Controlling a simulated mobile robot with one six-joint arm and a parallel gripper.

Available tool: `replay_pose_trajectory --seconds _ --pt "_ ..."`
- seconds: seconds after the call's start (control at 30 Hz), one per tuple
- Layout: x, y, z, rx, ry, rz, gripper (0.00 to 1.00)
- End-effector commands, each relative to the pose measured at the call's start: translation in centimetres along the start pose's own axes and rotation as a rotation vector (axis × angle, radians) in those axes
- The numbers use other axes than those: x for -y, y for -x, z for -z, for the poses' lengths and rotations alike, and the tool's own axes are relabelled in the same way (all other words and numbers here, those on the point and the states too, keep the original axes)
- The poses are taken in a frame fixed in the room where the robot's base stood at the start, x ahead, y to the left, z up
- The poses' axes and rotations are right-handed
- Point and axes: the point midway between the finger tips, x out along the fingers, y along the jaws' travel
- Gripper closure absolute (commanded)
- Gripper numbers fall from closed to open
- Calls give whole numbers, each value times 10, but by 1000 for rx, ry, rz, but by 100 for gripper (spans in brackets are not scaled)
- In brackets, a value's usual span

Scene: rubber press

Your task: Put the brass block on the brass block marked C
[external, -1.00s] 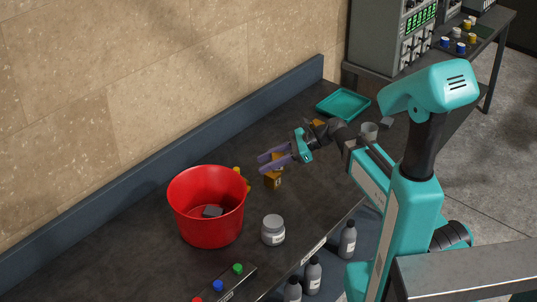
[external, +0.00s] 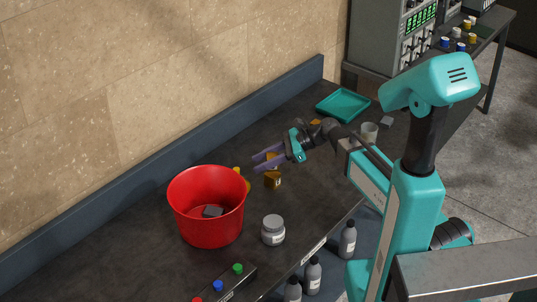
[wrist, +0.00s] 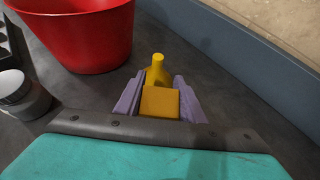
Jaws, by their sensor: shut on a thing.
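My gripper (external: 264,161), with purple fingers, is shut on a brass block (wrist: 160,103). In the wrist view the block's flat top shows between the fingers. In the external view the held block (external: 272,157) is partly hidden by the fingers. The brass block marked C (external: 273,181) appears to be the one standing on the bench just below my gripper; it has a pale mark on its side, too small to read. The held block is above it, apparently with a gap. The lower block is hidden in the wrist view.
A red bucket (external: 206,190) with a grey block inside stands left of the blocks. A yellow object (wrist: 157,72) stands between it and my gripper. A white-lidded grey jar (external: 273,230) is nearer the front. A teal tray (external: 342,104) and a pale cup (external: 369,132) are behind.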

Motion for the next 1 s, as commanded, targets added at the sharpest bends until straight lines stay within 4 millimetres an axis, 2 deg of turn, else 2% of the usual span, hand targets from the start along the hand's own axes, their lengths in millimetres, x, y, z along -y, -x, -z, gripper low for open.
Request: replay_pose_trajectory --seconds 0.3,0.8,0.83,0.9,1.0 --pt "0 -10 18 1 -2 0 100" --pt "0 -12 22 1 0 0 100" --pt "0 -12 22 0 0 0 59" --pt "0 -12 22 0 0 0 47" --pt "0 -12 22 0 0 0 45"
